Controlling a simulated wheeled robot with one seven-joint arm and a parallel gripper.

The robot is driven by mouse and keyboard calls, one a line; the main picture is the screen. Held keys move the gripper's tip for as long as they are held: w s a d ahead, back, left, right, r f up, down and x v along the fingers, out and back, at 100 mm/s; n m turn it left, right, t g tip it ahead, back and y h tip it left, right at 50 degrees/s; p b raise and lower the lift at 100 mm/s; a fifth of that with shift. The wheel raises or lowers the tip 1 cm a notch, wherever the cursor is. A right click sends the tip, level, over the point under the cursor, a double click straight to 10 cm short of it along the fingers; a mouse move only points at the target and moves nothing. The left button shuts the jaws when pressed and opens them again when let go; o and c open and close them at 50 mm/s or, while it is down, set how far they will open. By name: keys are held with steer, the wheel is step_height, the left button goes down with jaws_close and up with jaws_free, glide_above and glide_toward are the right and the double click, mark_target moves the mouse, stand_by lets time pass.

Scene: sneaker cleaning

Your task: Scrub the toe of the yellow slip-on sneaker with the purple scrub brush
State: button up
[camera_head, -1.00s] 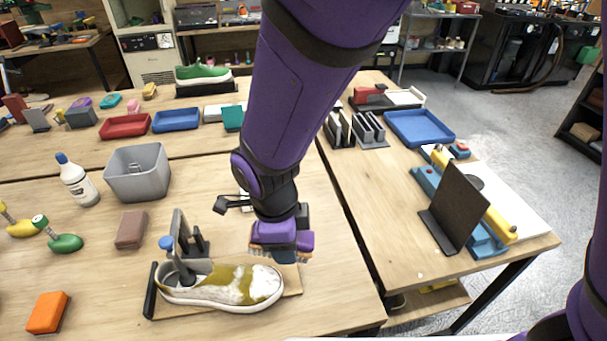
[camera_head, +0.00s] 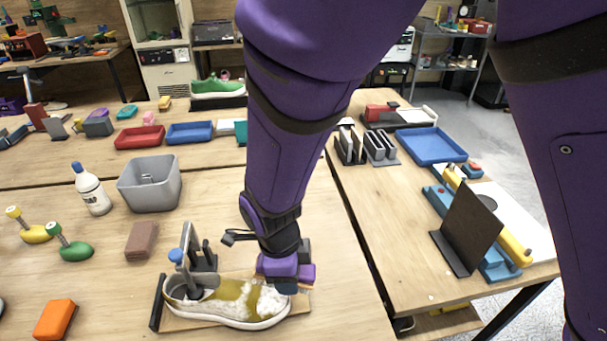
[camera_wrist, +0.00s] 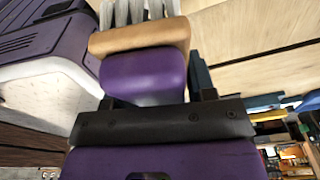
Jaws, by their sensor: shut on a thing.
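The sneaker (camera_head: 236,312) has a yellow upper with white foamy patches and a pale sole. It lies on a wooden board in the head view, its toe (camera_head: 270,304) to the right and its heel end at a grey upright holder with a blue knob (camera_head: 176,256). My gripper (camera_head: 284,266) is shut on the purple scrub brush (camera_head: 307,272) right at the toe. The bristles are mostly hidden there, so contact is unclear. The wrist view shows the brush's purple handle (camera_wrist: 145,75), tan block (camera_wrist: 140,37) and pale bristles (camera_wrist: 140,10).
A grey bin (camera_head: 150,186), a white bottle (camera_head: 91,190), a brown block (camera_head: 142,240) and an orange block (camera_head: 55,319) stand left. A dark upright panel (camera_head: 467,228) stands on the right table. Bare wood lies right of the sneaker.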

glide_above(285, 297)
steer(key=shift+s+f, duration=0.1)
steer(key=shift+f, duration=1.95)
steer(key=shift+a+f, duration=0.15)
steer(key=shift+f, duration=0.35)
steer(key=shift+a+f, duration=0.15)
steer(key=shift+f, duration=0.35)
steer(key=shift+w, duration=2.05)
steer(key=shift+f, duration=0.25)
steer(key=shift+s, duration=0.1)
